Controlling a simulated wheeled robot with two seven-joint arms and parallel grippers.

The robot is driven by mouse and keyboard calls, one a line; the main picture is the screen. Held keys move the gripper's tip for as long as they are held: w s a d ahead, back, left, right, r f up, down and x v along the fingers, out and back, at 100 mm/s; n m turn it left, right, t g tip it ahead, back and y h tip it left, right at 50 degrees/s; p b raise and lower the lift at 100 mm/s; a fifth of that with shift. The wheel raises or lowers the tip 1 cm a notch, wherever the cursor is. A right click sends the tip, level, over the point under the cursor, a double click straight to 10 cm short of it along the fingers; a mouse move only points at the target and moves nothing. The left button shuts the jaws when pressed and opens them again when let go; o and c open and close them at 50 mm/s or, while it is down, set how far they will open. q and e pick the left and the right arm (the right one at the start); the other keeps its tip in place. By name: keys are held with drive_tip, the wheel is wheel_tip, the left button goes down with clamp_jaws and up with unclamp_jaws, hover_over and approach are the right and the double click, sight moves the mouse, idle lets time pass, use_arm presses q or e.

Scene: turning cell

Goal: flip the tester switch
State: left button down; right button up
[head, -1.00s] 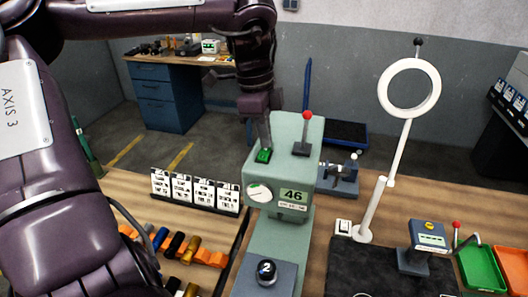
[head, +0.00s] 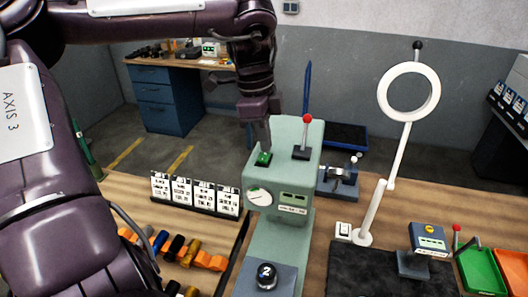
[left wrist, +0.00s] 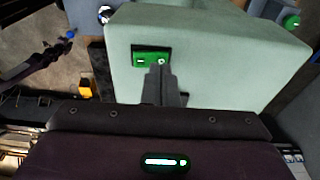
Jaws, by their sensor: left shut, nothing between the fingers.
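The tester (head: 283,192) is a pale green machine standing on the bench, with a round dial and a small display (head: 294,196) that shows no large number. Its green rocker switch (head: 263,159) sits on the top face, at the left. The switch also shows in the left wrist view (left wrist: 140,57), in a dark frame. My left gripper (head: 250,146) is shut and empty, just behind and above the switch. In the left wrist view its fingertips (left wrist: 160,68) overlap the switch's lower edge; I cannot tell whether they touch. My right gripper is not in view.
A red-knobbed lever (head: 306,135) stands on the tester top, right of the switch. A row of label cards (head: 195,193) stands to the left. A white ring on a post (head: 370,215) stands to the right.

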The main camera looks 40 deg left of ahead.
sight(265, 154)
use_arm(q)
wheel_tip(265, 154, up, 2)
drive_tip(key=shift+p, duration=0.55)
drive_tip(key=shift+r+p, duration=0.3)
drive_tip(key=shift+r, duration=0.6)
wheel_tip(265, 154, up, 2)
drive_tip(key=shift+r, duration=0.2)
drive_tip(key=shift+f, duration=0.1)
